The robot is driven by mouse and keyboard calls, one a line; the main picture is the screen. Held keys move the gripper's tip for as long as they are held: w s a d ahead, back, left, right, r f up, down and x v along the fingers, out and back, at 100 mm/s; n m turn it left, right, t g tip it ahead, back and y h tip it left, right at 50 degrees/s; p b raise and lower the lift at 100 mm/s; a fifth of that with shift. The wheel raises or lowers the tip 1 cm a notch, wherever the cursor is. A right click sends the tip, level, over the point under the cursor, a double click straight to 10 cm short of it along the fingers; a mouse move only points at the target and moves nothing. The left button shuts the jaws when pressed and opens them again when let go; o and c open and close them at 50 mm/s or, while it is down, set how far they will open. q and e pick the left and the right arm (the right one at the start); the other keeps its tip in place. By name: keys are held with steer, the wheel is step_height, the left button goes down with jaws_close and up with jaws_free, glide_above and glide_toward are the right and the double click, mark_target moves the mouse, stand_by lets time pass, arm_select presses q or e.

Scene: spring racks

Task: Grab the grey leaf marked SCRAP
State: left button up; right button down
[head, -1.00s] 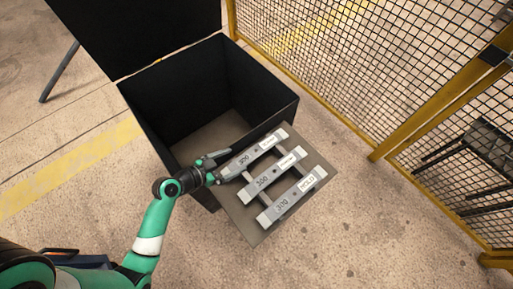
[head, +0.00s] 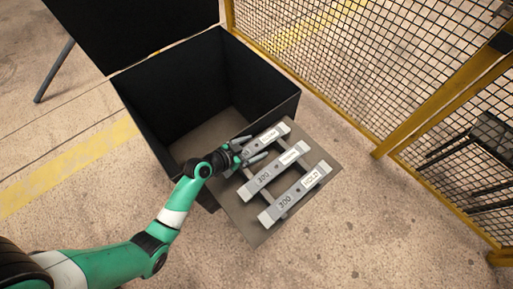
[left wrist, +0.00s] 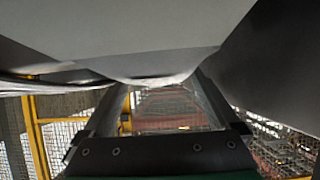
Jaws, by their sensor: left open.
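Three grey leaves lie side by side on a rack, each with a white label. The nearest leaf (head: 296,196) reads 300 and HOLD. The middle leaf (head: 275,170) reads 300, but its label is too small to read surely. The farthest leaf (head: 275,133) has a label I cannot read surely; my gripper hides part of this leaf. My left gripper (head: 249,149) is open at the left part of the farthest leaf, its fingers appearing on either side of it. In the left wrist view a large grey surface (left wrist: 130,30) fills the top, very close. My right gripper is not in view.
The rack stands on a brown-grey board (head: 243,222). A deep black open bin (head: 262,80) with a raised lid (head: 130,30) stands right behind it. A yellow-framed mesh fence (head: 390,60) runs along the right. The floor at the front right is clear.

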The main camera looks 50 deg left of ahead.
arm_select(q)
jaws_close()
steer(key=shift+r, duration=0.15)
stand_by(0.6)
